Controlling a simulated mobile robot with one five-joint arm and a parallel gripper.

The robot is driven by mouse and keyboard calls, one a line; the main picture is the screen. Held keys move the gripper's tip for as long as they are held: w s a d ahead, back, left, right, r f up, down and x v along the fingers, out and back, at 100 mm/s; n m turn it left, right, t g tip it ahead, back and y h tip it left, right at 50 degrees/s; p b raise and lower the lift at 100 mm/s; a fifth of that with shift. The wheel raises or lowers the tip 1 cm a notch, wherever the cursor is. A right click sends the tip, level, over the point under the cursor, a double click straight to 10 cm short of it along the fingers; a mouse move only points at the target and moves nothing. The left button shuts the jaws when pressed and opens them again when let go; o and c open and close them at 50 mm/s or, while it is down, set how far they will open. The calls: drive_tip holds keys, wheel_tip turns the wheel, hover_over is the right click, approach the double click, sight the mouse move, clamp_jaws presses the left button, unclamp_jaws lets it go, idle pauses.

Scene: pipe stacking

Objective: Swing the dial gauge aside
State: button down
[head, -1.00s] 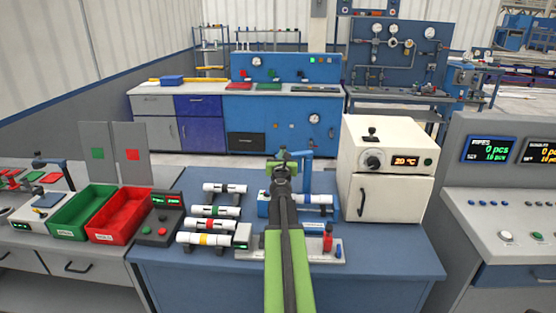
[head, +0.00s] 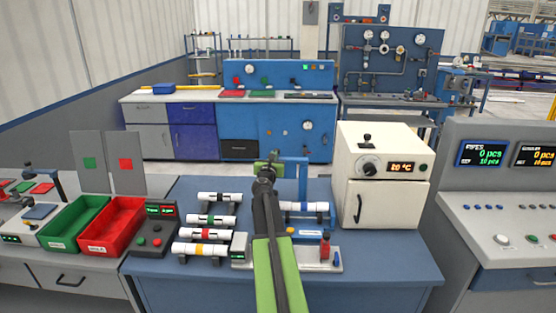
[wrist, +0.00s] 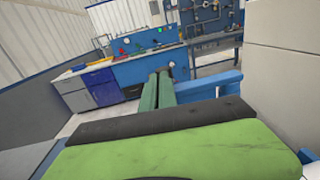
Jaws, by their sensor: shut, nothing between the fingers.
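The dial gauge's stand shows as a blue upright with a bar at its top (head: 303,176), standing behind the measuring fixture. The gauge face itself is not visible; my arm may hide it. My gripper (head: 269,160) is shut and empty, just left of the blue bar in the head view. In the wrist view my green fingers (wrist: 158,90) lie together, with the blue bar (wrist: 217,84) close on their right. I cannot tell whether they touch. A white pipe with blue bands (head: 304,207) lies in the fixture (head: 322,263), partly behind my arm.
Several banded pipes (head: 207,221) lie on holders at the left of the blue bench (head: 380,270). A white oven (head: 383,177) stands close on the right. Red (head: 112,226) and green (head: 73,221) bins are further left.

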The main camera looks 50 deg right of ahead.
drive_tip(key=shift+w+r, duration=0.2)
drive_tip(key=shift+w, duration=0.15)
drive_tip(key=w+a+v, duration=0.1)
drive_tip(key=w+v, duration=0.1)
drive_tip(key=v, duration=1.2)
drive_tip(key=shift+a+f, duration=0.2)
drive_tip(key=shift+a, duration=0.05)
drive_tip(key=shift+w, duration=0.25)
